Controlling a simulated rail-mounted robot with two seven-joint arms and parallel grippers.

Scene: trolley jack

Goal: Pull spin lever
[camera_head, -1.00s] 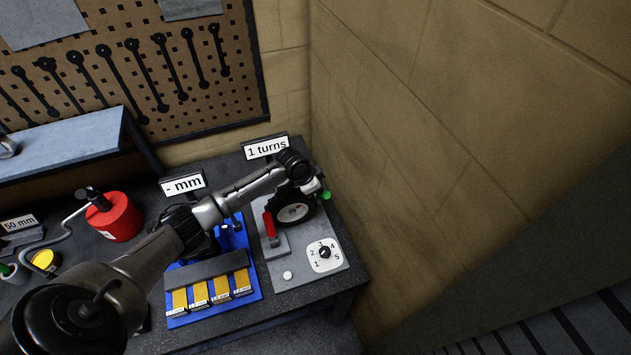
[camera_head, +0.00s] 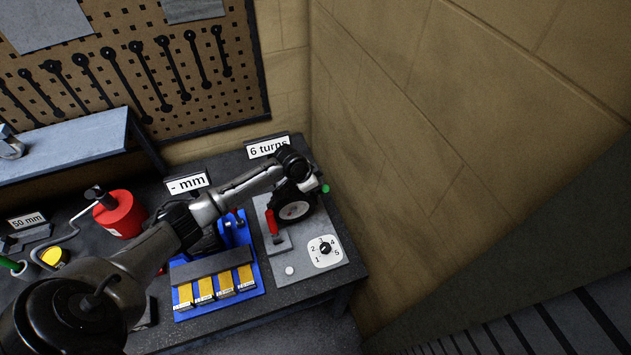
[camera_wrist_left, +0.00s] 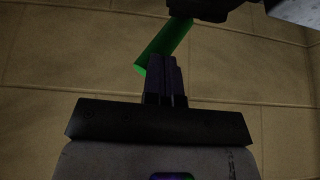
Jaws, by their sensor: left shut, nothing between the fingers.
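The spin unit stands on a grey base plate (camera_head: 283,271) at the right end of the bench. It has a black wheel with a pale hub (camera_head: 293,210), a red lever (camera_head: 271,222) standing at its left, and a green handle (camera_head: 325,188) at its right. My left arm reaches over from the left, and its gripper (camera_wrist_left: 165,72) is shut and empty. In the left wrist view the green handle (camera_wrist_left: 165,45) slants just beyond the fingertips; I cannot tell whether they touch it. The gripper hides part of the unit's top in the head view. My right gripper is out of view.
A sign reading "6 turns" (camera_head: 268,147) stands behind the unit, close to the stone wall (camera_head: 430,130). A numbered dial (camera_head: 325,249) and a white button (camera_head: 289,270) are on the plate. A blue tray (camera_head: 255,285) with yellow blocks lies left; a red can (camera_head: 122,215) stands further left.

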